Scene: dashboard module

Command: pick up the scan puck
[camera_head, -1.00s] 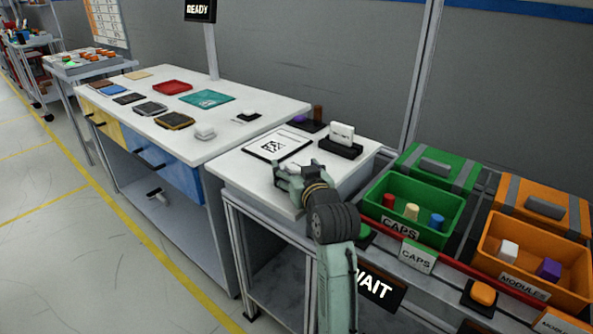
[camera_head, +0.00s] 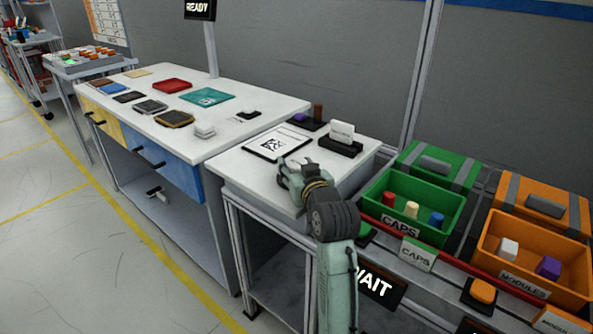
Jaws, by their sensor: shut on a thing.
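My gripper (camera_head: 289,168) is over the front part of the small white table (camera_head: 240,175), just in front of the white sheet with a black code square (camera_head: 279,143). Its fingers are shut on a small pale thing, which I take to be the scan puck (camera_head: 297,164). The fingers hide most of it. I cannot tell whether it touches the table top or is held just above it.
A black holder (camera_head: 340,148) with a white block stands behind my gripper. The green bin (camera_head: 413,211) with several caps and the orange bin (camera_head: 530,258) with modules are at the right. The long bench (camera_head: 265,103) at the left holds flat trays and a white block (camera_head: 205,131).

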